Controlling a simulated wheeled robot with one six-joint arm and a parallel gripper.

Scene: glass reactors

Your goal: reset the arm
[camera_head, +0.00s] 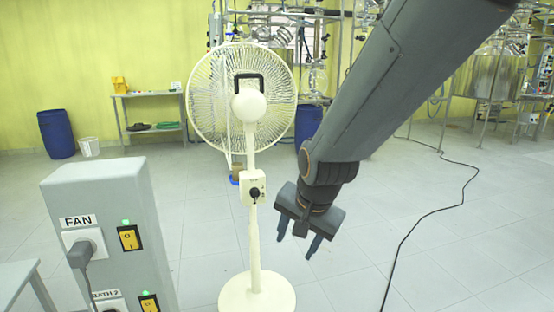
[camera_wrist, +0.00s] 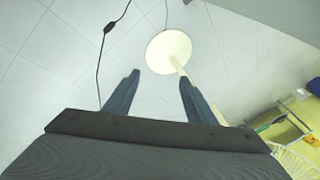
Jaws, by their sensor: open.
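My gripper (camera_head: 297,242) hangs at the end of my arm, just right of the fan's pole in the head view, with its fingers pointing down. In the wrist view my gripper (camera_wrist: 158,88) has its two fingers well apart with nothing between them but floor and part of the fan behind. The white standing fan (camera_head: 250,190) is upright on its round base. The fan's base (camera_wrist: 168,50) shows beyond the fingertips in the wrist view. I cannot tell the exact gap between the gripper and the fan pole.
A grey power box (camera_head: 115,225) with a FAN label, plugs and lit yellow switches stands at the left front. A black cable (camera_head: 425,215) runs over the floor at right. Blue barrels (camera_head: 56,134), a shelf (camera_head: 150,96) and glass reactors (camera_head: 300,40) stand behind. Open floor lies between.

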